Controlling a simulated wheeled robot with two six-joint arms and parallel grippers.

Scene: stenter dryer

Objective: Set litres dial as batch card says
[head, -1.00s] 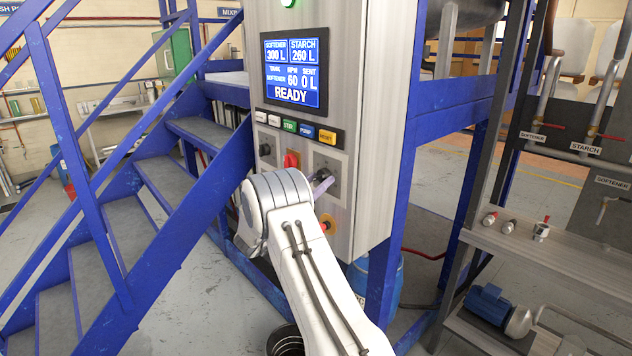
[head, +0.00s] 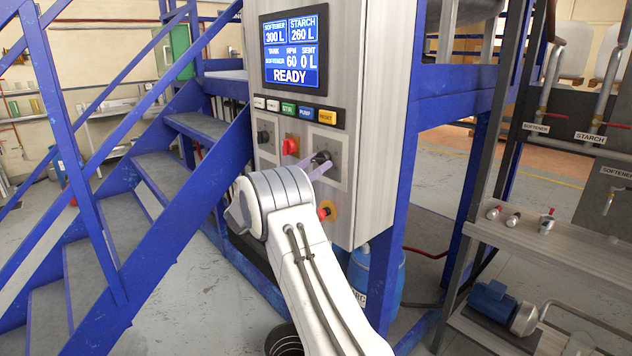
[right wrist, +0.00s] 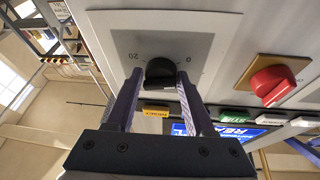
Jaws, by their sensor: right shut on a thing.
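The black dial (head: 321,157) is on a light square plate at the lower right of the control panel. In the right wrist view the dial (right wrist: 160,72) sits between my right gripper's fingers (right wrist: 158,88), with "0" and "20" printed on its plate. My right gripper (head: 318,166) is shut on the dial. Its pointer setting is not clear. The screen (head: 292,50) reads softener 300 L, starch 260 L, tank softener, 60 MPM, sent 0 L, READY. I cannot make out a batch card. My left gripper is out of view.
A red rotary switch (head: 290,146) and another black knob (head: 263,136) are left of the dial. A row of push buttons (head: 296,110) is above, and a red stop button (head: 326,210) below. Blue stairs (head: 160,190) stand left; a pipe rack (head: 560,250) stands right.

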